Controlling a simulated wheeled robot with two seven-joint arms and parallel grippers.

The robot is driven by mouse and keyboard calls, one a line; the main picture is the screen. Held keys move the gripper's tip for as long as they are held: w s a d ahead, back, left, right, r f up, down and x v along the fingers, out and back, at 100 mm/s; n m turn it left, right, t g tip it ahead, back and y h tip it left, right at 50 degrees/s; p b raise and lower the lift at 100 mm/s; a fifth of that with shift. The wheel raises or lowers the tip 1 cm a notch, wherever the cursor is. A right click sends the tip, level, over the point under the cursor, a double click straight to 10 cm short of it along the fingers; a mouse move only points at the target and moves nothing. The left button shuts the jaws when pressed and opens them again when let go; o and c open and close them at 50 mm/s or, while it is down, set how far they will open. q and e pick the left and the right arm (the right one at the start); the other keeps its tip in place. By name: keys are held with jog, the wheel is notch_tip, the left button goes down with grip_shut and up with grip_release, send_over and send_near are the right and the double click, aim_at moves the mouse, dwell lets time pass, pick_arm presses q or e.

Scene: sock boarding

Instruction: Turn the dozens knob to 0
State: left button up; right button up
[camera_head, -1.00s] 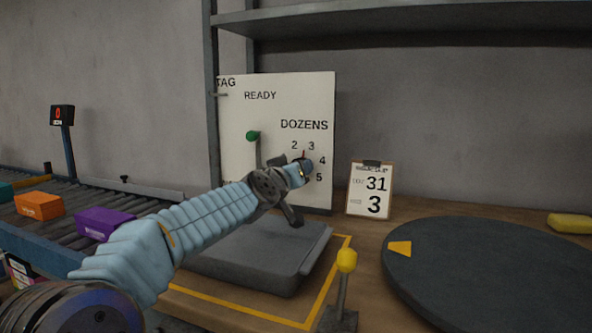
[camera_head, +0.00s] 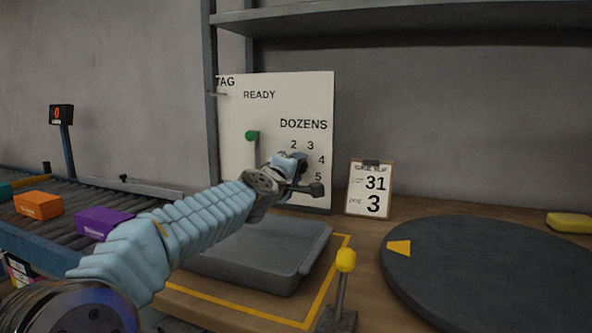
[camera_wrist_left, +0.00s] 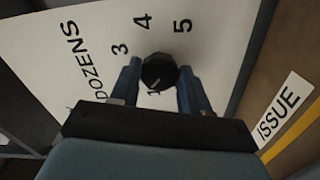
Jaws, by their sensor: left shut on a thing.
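The dozens knob (camera_wrist_left: 160,69) is a small black round knob on the white panel (camera_head: 236,170) under the word DOZENS. In the left wrist view it sits between the two blue fingers of my left gripper (camera_wrist_left: 160,88), which is shut on it. A pale mark shows on the knob's lower edge there, on the side away from the 4; I cannot tell its exact number. The digits 3, 4 and 5 show around it. In the head view my left gripper (camera_head: 297,166) covers the knob and the lower-left part of the dial. My right gripper is out of view.
A green-topped lever (camera_head: 252,136) stands left of the dial. A clipboard slip (camera_head: 370,189) reads 31 and 3. A grey tray (camera_head: 262,262), a yellow-knobbed lever (camera_head: 345,262) and a dark turntable (camera_head: 490,275) are in front. A conveyor with boxes (camera_head: 103,222) is at left.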

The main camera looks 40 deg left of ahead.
pick_arm(q)
jog(key=shift+n+b, duration=0.35)
jog(key=shift+n, duration=7.25)
jog(key=o, duration=1.1)
jog(key=shift+c, duration=0.2)
jog(key=shift+r, duration=0.1)
jog(key=shift+s, duration=0.1)
